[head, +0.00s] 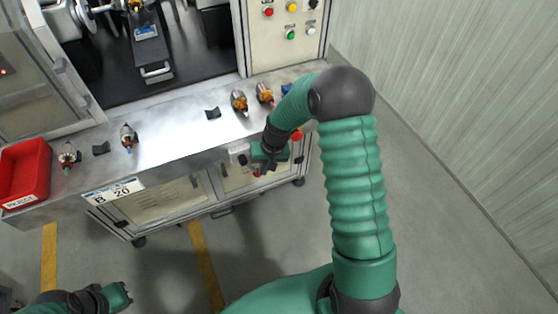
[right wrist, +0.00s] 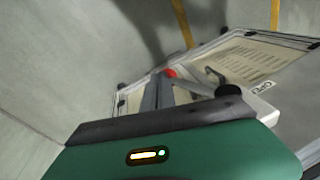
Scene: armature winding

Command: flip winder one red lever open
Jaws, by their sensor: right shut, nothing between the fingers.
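A small red part (head: 257,172), which looks like the red lever's end, shows low at the front of the bench in the head view. In the right wrist view the red part (right wrist: 170,73) is just past my fingertips. Whether they touch it I cannot tell. My right gripper (head: 264,170) is in front of the bench's right end, pointing down toward the red part. Its fingers (right wrist: 158,92) are shut with nothing between them. My left gripper (head: 122,294) is at the lower left, away from the bench; its fingers are not clear.
The steel bench top (head: 180,140) carries several armatures, black cradles and a red bin (head: 22,172). A panel with coloured buttons (head: 285,20) stands behind. A round red-orange button (head: 297,135) is close to my right forearm. Dark handle (right wrist: 213,76) is beside the red part. Floor in front is clear.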

